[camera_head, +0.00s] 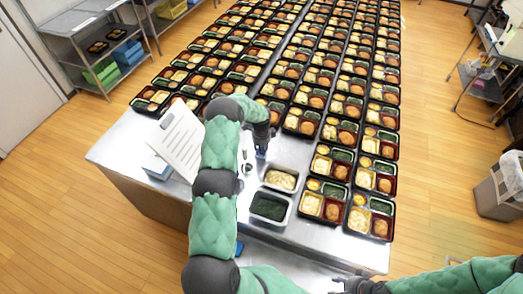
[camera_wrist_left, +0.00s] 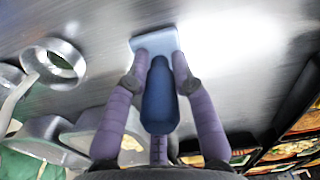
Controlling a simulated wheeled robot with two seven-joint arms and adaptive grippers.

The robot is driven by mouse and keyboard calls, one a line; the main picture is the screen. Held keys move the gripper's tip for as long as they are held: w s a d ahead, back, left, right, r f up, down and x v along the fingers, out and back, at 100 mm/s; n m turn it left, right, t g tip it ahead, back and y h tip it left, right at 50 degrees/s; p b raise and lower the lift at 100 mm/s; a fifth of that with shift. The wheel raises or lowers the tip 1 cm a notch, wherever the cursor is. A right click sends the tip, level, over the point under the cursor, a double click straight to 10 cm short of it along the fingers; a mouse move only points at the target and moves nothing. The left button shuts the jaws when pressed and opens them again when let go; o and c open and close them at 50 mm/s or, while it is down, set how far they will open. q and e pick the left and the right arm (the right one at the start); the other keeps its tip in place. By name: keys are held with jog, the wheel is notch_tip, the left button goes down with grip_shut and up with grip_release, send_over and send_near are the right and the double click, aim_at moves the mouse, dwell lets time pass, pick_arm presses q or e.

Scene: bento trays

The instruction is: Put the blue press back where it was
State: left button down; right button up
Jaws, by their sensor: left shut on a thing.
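The blue press has a dark blue handle (camera_wrist_left: 160,95) and a flat pale blue base (camera_wrist_left: 153,40). My left gripper (camera_wrist_left: 160,75) is shut on the handle, one finger on each side. In the head view the gripper (camera_head: 262,139) points down over the steel table, and a small part of the press (camera_head: 262,153) shows below it. The base is at or just above the table; I cannot tell whether it touches. My right gripper (camera_head: 342,284) is at the bottom edge, away from the press, and its fingers are too small to judge.
Metal rings (camera_head: 246,169) lie left of the press; one shows in the wrist view (camera_wrist_left: 53,63). Nearer me are a container of pale food (camera_head: 281,188) and one of dark green food (camera_head: 270,220). Rows of bento trays (camera_head: 321,207) fill the right and back. A clipboard (camera_head: 178,140) stands left.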

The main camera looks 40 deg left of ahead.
pick_arm(q)
jog(key=shift+f, duration=0.15)
jog(key=c, duration=1)
grip_release()
jog(key=shift+c, duration=0.2)
jog(key=shift+r, duration=0.35)
notch_tip(320, 180, up, 12)
jog(key=shift+f+b, duration=0.2)
jog(key=shift+b, duration=0.1)
